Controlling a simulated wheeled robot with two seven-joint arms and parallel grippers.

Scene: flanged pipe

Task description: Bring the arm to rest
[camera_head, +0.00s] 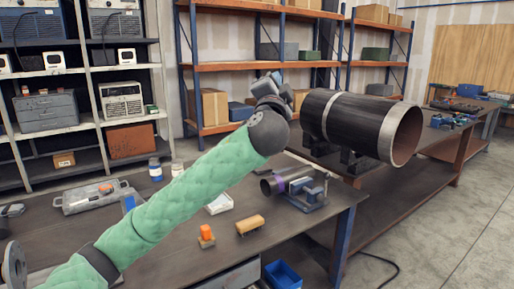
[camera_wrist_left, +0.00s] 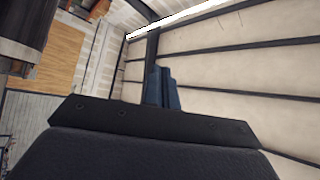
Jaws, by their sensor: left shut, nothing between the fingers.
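My left arm, in a green padded sleeve, reaches from the lower left to the middle of the head view. My left gripper (camera_head: 274,80) is raised above the bench, close to the left end of the large black pipe (camera_head: 340,118). I cannot tell from this view whether it touches the pipe. The pipe's dark end also shows at the upper left there (camera_wrist_left: 26,28). My right gripper is not in view.
The near bench (camera_head: 335,196) holds a blue vise (camera_head: 308,193) with a short dark pipe, an orange-topped item (camera_head: 206,235), a wooden-topped brush (camera_head: 249,226) and a grey tool case (camera_head: 95,197). Shelves stand behind. Open floor (camera_head: 450,235) lies at the right.

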